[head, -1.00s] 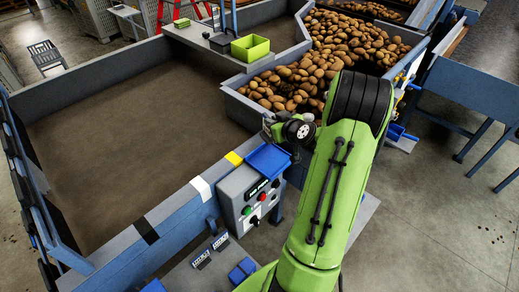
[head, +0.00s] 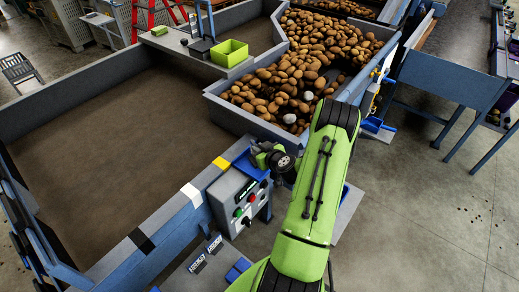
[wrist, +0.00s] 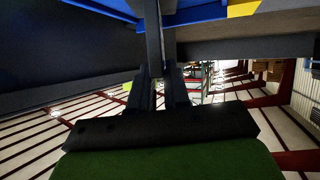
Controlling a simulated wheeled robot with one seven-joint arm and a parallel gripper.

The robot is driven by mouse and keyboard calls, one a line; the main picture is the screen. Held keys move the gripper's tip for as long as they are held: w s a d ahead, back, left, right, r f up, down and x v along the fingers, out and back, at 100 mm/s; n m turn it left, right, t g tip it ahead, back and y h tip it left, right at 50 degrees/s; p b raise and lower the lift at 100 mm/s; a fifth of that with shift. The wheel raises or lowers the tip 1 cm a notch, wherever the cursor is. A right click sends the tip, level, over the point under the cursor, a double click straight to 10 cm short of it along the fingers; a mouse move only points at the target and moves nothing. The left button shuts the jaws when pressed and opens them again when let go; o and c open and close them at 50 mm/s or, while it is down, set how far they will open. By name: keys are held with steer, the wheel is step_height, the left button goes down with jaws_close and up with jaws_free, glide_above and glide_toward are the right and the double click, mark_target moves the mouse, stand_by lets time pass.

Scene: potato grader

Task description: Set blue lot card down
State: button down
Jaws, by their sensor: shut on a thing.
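My gripper (wrist: 158,76) is shut on a narrow, dark upright thing (wrist: 153,34) in the wrist view, which I take to be the blue lot card seen edge-on. Its colour is hard to tell in the shade. It reaches up in the picture to a blue surface (wrist: 205,12). I cannot tell whether the card touches the tray.
The grey control box (head: 226,193) with coloured buttons stands just below the tray. White, black and yellow (head: 221,163) patches mark the bin rim. Potatoes (head: 290,75) fill the hopper behind. A green bin (head: 230,53) stands on the far shelf. Floor at right is open.

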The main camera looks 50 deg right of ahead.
steer(key=shift+f+b, duration=0.2)
steer(key=shift+b, duration=0.1)
steer(key=c, duration=1.1)
jaws_free()
steer(key=shift+r, duration=0.15)
